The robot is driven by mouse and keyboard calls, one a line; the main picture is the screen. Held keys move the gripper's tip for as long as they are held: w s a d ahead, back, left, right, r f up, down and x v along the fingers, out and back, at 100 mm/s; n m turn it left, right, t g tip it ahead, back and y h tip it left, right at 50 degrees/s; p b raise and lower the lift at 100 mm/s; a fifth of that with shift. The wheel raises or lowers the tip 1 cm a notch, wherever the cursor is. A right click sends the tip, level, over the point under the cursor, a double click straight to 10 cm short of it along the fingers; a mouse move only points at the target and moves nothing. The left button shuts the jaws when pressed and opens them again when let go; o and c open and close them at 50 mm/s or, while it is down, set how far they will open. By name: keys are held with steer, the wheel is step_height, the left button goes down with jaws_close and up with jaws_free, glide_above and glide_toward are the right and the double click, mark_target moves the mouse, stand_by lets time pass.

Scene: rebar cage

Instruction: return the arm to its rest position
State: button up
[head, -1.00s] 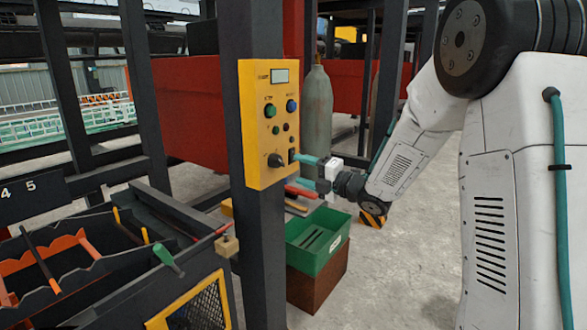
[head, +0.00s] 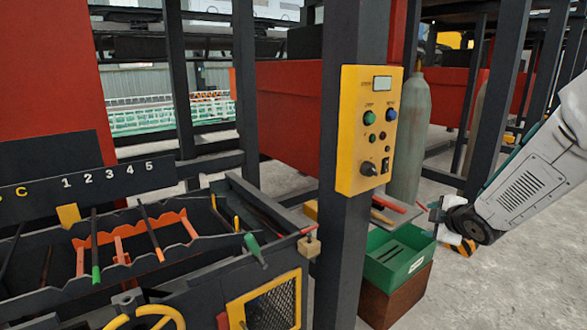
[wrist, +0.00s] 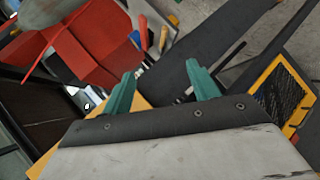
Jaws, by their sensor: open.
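My gripper (head: 426,207) is at the right in the head view, below and to the right of the yellow control panel (head: 347,150). A gap shows between it and the panel there. In the wrist view its two teal fingers (wrist: 163,86) stand wide apart with nothing gripped between them. My white arm comes in from the right edge of the head view, sloping down to the gripper. Most of the arm is out of the picture.
The panel is fixed to a dark post (head: 342,255). A dark tool rack (head: 190,268) fills the lower left. A grey cylinder (head: 411,130) stands behind. Concrete floor at the lower right is clear.

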steer(key=s+r+m+g+h, duration=0.1)
steer(key=s+m+g+h, duration=0.3)
steer(key=s+m+g, duration=0.9)
steer(key=s+a+r+y, duration=0.1)
steer(key=s+a+r, duration=0.1)
steer(key=s, duration=0.7)
steer(key=s+a+r+m+t+y, duration=0.1)
steer(key=s+a+r, duration=0.1)
steer(key=s+a, duration=0.3)
steer(key=s+a+r+m+t+y, duration=0.1)
steer(key=s+a, duration=0.3)
steer(key=s, duration=0.9)
steer(key=shift+s+r, duration=0.15)
steer(key=shift+r, duration=0.75)
steer(key=o, duration=0.3)
steer(key=shift+a+r, duration=0.15)
steer(key=shift+r, duration=0.15)
steer(key=o, duration=0.6)
steer(key=shift+t, duration=0.3)
